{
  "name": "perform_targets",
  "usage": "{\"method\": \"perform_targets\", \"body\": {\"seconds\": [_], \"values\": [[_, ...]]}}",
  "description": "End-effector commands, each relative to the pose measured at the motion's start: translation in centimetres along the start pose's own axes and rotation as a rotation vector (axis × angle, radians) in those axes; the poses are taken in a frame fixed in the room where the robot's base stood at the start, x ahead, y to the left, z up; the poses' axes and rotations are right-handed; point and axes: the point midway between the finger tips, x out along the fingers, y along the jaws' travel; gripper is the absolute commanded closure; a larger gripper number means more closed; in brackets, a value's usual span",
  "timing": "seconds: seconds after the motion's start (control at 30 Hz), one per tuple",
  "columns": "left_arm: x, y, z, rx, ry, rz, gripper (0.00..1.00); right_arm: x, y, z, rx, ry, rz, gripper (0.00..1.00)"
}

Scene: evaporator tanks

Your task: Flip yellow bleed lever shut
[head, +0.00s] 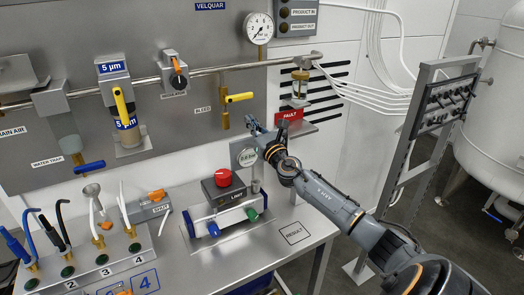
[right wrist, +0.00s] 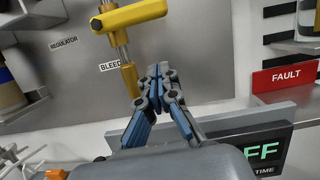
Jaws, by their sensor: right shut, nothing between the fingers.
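The yellow bleed lever (head: 239,98) sticks out sideways to the right from the top of a brass valve (head: 224,120) on the grey panel, above and right of the BLEED label. In the right wrist view the lever (right wrist: 130,17) crosses the top left, above the upright brass stem (right wrist: 129,75). My right gripper (head: 250,120) is shut and empty, just below and right of the lever, with a visible gap to it. In the right wrist view its closed fingertips (right wrist: 160,67) are below and right of the lever. My left gripper is not in view.
A pipe (head: 225,68) runs across the panel above the lever. A gauge (head: 259,28) is above it. A red FAULT label (head: 289,115) and a bracket shelf are to the right. A red-buttoned fixture (head: 223,178) stands on the bench below.

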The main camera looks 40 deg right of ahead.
Motion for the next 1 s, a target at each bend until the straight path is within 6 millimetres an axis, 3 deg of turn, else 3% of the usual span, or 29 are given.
{"method": "perform_targets", "body": {"seconds": [0.3, 0.5, 1.0], "values": [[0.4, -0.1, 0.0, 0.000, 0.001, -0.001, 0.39, -5.7, 0.2, 0.1, -0.004, 0.004, 0.005, 1.00], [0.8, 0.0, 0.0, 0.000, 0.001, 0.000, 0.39, -8.1, 0.2, 0.2, -0.002, 0.003, 0.004, 1.00], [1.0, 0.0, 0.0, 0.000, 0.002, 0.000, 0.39, -9.1, 0.2, 0.4, -0.002, 0.001, 0.002, 1.00]]}}
